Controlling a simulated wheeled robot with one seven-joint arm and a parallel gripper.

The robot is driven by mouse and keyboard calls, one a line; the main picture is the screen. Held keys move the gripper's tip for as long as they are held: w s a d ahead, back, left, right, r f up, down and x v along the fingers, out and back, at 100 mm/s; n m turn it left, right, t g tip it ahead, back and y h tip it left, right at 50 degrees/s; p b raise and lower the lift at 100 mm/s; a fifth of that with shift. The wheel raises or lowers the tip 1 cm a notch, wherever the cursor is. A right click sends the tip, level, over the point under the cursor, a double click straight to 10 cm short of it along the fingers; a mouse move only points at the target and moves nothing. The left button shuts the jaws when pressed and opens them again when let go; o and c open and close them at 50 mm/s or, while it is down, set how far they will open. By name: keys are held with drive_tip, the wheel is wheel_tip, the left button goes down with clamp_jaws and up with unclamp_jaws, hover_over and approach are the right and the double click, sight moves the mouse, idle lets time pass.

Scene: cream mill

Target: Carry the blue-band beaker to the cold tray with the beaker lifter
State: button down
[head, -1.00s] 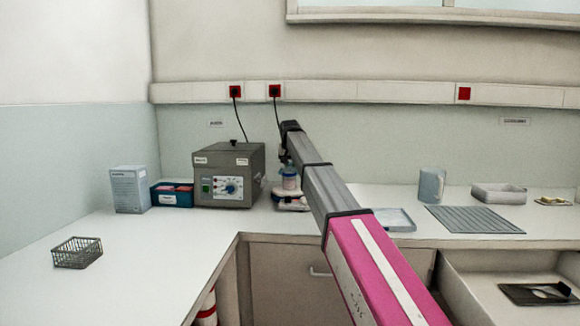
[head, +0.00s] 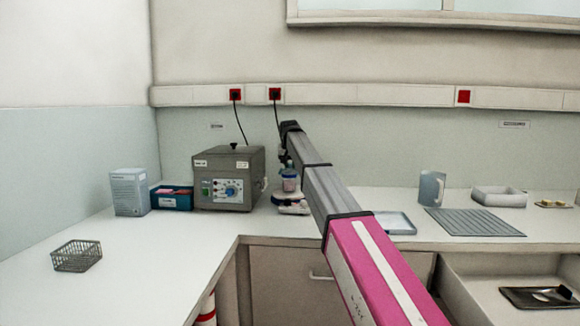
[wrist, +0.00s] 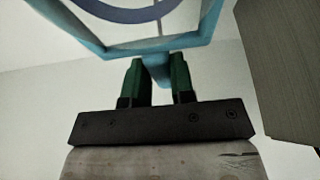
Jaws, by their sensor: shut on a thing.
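My gripper (wrist: 153,75) is shut on the handle of a light-blue frame-shaped tool (wrist: 150,47), which looks like the beaker lifter. In the wrist view the frame extends past the top edge, and a grey-blue curved band (wrist: 125,14) shows inside it. In the head view a small beaker-like vessel (head: 289,184) stands upright at or just above a white bench device (head: 291,206), beside my arm's far end. Its band is too small to make out, and my arm hides part of this area. A shallow pale-blue tray (head: 397,224) lies right of my arm; I cannot tell if it is the cold tray.
A grey oven-like unit (head: 228,180) stands close left of the device. A blue box (head: 171,198), white carton (head: 130,192) and wire basket (head: 77,256) are further left. A jug (head: 431,188), ribbed mat (head: 473,222) and white tray (head: 498,197) are right. An open drawer (head: 470,300) is at lower right.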

drive_tip(key=shift+r, duration=0.2)
drive_tip(key=shift+r, duration=3.6)
